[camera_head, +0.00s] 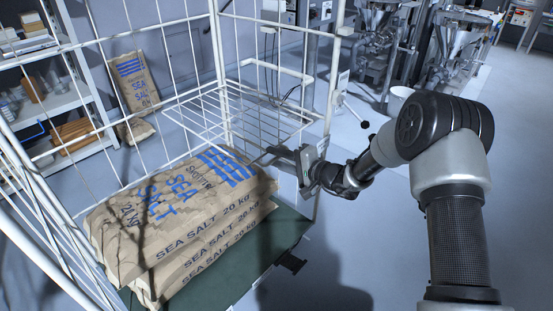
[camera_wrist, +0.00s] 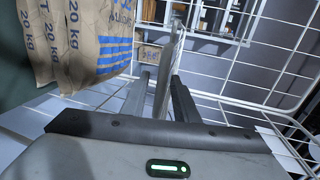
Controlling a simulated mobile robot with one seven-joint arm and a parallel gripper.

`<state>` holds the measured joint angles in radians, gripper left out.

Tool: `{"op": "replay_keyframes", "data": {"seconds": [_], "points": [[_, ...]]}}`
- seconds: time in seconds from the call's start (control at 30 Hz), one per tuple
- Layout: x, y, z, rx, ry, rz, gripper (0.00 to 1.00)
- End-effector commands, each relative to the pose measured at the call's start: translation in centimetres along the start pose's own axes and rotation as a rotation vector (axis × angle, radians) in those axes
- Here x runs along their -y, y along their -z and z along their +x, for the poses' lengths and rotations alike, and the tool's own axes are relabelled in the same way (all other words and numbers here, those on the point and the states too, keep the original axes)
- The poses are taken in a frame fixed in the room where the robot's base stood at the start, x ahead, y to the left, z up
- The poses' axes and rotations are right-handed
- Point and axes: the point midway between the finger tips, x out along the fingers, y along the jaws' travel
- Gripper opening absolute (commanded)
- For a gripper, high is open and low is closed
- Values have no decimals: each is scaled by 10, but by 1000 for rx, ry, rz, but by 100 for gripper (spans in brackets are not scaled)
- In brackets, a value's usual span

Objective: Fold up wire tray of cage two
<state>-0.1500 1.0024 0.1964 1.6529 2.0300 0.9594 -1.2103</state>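The wire tray (camera_head: 205,112) is a white grid inside the roll cage, sticking out roughly level above the stacked sacks. My gripper (camera_head: 278,154) reaches in from the right at the tray's near right side. In the wrist view my gripper's two dark fingers (camera_wrist: 160,95) stand apart. A thin light bar, seemingly the wire tray edge-on (camera_wrist: 171,55), runs between them. I cannot tell whether either finger touches it. Brown sea salt sacks (camera_head: 180,215) lie below the tray on the cage floor. They also show in the wrist view (camera_wrist: 75,40).
The cage's wire walls (camera_head: 60,235) and right posts (camera_head: 333,75) surround the tray closely. Another salt sack (camera_head: 135,85) leans by a shelf (camera_head: 62,102) behind the cage. Steel hopper machines (camera_head: 455,45) stand at the back right.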

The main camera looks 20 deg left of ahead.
Motion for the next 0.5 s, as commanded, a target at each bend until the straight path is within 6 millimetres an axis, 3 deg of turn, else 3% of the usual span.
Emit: {"op": "replay_keyframes", "data": {"seconds": [0.2,0.37,0.5], "points": [[0,0,0,0,0,0,27],[0,0,0,0,-1,0,0],[-1,0,0,0,-3,0,0]]}}
